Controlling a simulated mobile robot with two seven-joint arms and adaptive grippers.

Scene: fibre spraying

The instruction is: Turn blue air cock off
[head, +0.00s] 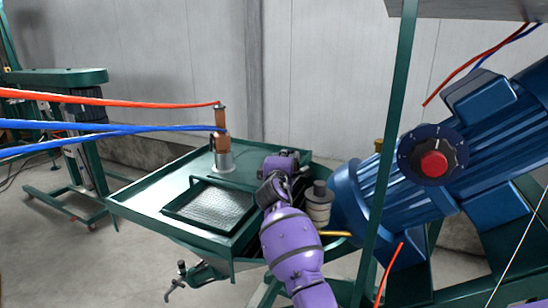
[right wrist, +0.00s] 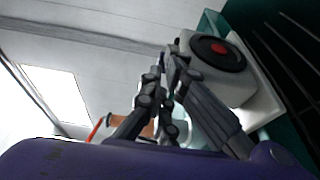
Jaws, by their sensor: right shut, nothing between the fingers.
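My purple right arm reaches up from the bottom of the head view to its gripper (head: 270,189), which is over the right part of the green tray table. In the right wrist view the fingers of this gripper (right wrist: 167,62) meet at the tips and hold nothing. Two blue hoses (head: 112,129) run from the left to a copper-coloured post (head: 221,118) on the table, left of my gripper. I cannot make out a separate blue air cock or its handle position. The post also shows behind the fingers in the wrist view (right wrist: 128,127). My left gripper is not in view.
A red hose (head: 110,100) reaches the post's top. A large blue motor (head: 475,130) with a red-centred dial (head: 433,162) and a green upright (head: 392,130) stand at right. Floor at left is partly clear.

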